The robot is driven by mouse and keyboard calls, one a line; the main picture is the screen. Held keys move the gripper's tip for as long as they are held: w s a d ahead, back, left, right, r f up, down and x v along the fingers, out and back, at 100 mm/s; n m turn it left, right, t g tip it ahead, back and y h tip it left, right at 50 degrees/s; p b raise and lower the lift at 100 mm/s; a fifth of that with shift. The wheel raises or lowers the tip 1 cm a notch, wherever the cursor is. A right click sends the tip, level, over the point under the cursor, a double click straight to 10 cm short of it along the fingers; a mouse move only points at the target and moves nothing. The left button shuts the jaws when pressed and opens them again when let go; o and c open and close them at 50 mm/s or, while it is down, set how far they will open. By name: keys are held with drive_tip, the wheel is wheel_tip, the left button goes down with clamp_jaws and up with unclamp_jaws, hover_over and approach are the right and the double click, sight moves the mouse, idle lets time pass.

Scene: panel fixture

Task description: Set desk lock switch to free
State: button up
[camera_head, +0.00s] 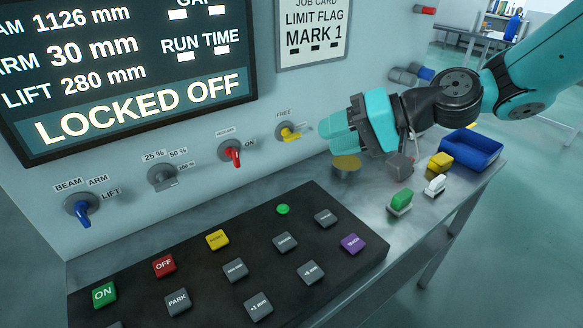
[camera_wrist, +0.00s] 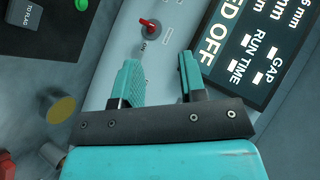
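The desk lock switch (camera_head: 290,134) is a yellow lever on a round grey base on the panel. The word FREE is printed above it. Its lever points right and slightly down, away from that word; a label at its right is too small to read. My gripper (camera_head: 326,128) is just right of the switch, apart from it, with its teal fingers toward the panel. In the wrist view my gripper (camera_wrist: 158,60) has its fingers spread with nothing between them. The yellow lever cannot be made out in that view. The screen (camera_head: 140,112) reads LOCKED OFF.
Left of the lock switch is a red-lever switch (camera_head: 234,153), also in the wrist view (camera_wrist: 148,26). Below stands a dark button console (camera_head: 190,285). A yellow-topped round knob (camera_head: 346,163), small coloured blocks and a blue tray (camera_head: 470,148) are on the desk under my arm.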

drive_tip(key=w+d+f+m+t+y+b, duration=0.25)
drive_tip(key=w+d+f+m+b, duration=0.2)
drive_tip(key=w+f, duration=0.45)
drive_tip(key=m+t+p, duration=0.4)
drive_tip(key=t+p, duration=0.1)
drive_tip(key=p, duration=0.6)
approach(296, 138)
drive_tip(key=shift+g, duration=0.25)
drive_tip(key=p+x, duration=0.1)
drive_tip(key=x, duration=1)
drive_tip(key=shift+w+d+r, duration=0.1)
drive_tip(key=shift+r, duration=0.05)
clamp_jaws()
